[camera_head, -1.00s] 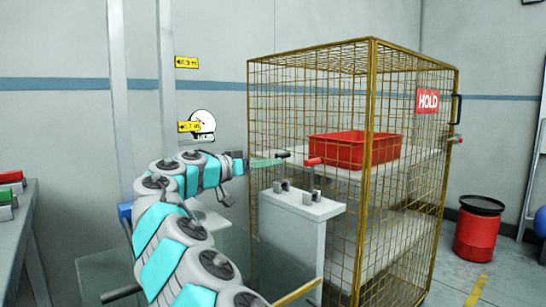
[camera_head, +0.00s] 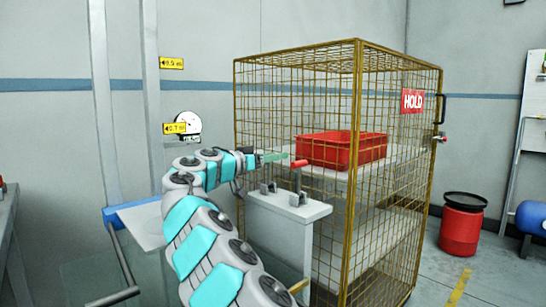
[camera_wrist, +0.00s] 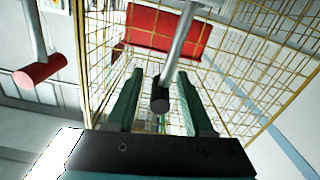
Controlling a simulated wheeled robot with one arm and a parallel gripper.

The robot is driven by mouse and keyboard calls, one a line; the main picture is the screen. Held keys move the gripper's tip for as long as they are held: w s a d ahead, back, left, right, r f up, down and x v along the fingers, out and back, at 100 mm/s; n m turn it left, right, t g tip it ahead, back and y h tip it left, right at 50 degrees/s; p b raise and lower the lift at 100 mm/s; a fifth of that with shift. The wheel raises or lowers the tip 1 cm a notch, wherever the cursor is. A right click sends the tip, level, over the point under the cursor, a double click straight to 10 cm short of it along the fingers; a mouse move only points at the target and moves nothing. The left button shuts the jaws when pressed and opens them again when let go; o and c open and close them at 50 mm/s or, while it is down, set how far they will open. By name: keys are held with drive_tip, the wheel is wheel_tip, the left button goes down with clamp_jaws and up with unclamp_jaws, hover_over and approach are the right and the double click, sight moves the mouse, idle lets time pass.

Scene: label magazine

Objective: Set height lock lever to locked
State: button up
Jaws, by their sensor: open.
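In the wrist view my gripper (camera_wrist: 160,73) is open, with its two green fingers on either side of a grey lever with a black tip (camera_wrist: 160,104). I cannot tell whether they touch it. A second lever with a red grip (camera_wrist: 40,74) is to the left, outside the fingers. In the head view my gripper (camera_head: 272,157) is above the white pedestal (camera_head: 290,208), and the red grip (camera_head: 299,164) is just to its right. The black-tipped lever is mostly hidden there. No label shows which lever is the height lock.
A yellow wire cage (camera_head: 358,200) stands right behind the pedestal, with a red crate (camera_head: 325,150) on its shelf and a HOLD sign (camera_head: 412,101). A red bin (camera_head: 461,225) stands on the floor to the right. A grey rail (camera_head: 122,262) is at the lower left.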

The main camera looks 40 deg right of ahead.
clamp_jaws()
idle(0.3)
idle(1.1)
